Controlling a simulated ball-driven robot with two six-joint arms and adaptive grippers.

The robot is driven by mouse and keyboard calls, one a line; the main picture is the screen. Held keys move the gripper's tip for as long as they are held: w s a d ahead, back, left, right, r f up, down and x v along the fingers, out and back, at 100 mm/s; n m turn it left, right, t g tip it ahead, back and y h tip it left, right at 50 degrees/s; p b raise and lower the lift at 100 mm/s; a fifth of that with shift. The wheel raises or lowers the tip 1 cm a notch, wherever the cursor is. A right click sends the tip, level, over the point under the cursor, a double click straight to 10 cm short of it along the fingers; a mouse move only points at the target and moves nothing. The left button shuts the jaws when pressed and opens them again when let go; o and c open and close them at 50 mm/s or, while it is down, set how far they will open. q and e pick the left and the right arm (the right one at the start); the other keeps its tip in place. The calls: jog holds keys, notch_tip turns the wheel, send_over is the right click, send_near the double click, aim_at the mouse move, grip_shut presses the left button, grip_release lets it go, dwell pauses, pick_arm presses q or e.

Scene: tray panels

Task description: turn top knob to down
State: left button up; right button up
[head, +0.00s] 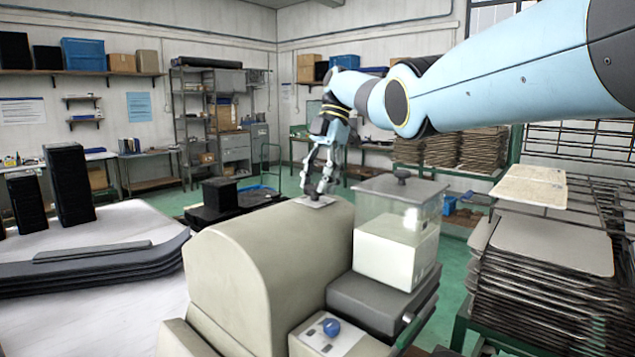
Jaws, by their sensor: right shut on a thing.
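A rounded beige machine housing (235,270) stands in the middle of the head view. A small light plate (325,202) lies on its top at the far end, and the top knob sits there, mostly hidden by my fingers. My right gripper (316,193) comes down from above and is shut on the top knob. Which way the knob points cannot be told. A blue knob (331,327) sits on a light panel (345,342) at the near lower side of the machine. My left gripper is not in view.
A clear box with a dark-knobbed lid (403,190) stands right of the housing on dark grey slabs (375,302). Stacked trays (545,285) fill the right side. A white table (110,222) with dark stacks is at left.

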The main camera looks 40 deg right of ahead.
jog(key=o, duration=1.2)
